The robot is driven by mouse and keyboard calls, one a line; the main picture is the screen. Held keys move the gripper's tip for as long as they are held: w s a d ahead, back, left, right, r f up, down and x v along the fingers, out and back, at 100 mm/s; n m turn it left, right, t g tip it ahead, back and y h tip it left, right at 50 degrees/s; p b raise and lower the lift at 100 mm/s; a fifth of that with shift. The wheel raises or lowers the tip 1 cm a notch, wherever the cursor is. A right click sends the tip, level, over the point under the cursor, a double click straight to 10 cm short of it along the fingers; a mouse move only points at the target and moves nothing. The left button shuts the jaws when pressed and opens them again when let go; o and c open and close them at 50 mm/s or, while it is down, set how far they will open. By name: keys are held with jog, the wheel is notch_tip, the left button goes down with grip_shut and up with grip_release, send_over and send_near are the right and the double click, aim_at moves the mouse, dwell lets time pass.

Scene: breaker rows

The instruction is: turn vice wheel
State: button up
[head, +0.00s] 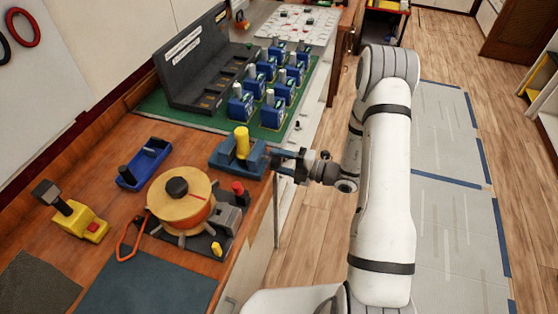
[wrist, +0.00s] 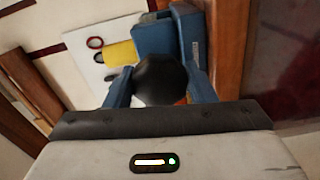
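The vice (head: 228,160) is a blue block-shaped body on the wooden bench, with an upright yellow cylinder (head: 242,142) in its jaws. My gripper (head: 276,161) reaches in from the right at the vice's right end, where it hides the wheel in the head view. In the wrist view the vice (wrist: 153,38) lies straight ahead, with the yellow cylinder (wrist: 120,53) to its left. A round black knob, seemingly the vice wheel (wrist: 160,80), sits between my two blue fingers. The fingers stand apart on either side of it; whether they press on it cannot be seen.
A round wooden-topped device with a black knob (head: 178,187) stands nearer on the bench, beside a red button (head: 239,188). A blue tray (head: 145,163) and a yellow device (head: 80,222) are left. Several blue breakers stand on a green mat (head: 208,118) behind the vice.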

jog(key=o, duration=0.4)
jog(key=b+v, duration=0.2)
jog(key=v, duration=0.6)
jog(key=shift+a, duration=0.1)
jog(key=shift+c, duration=0.4)
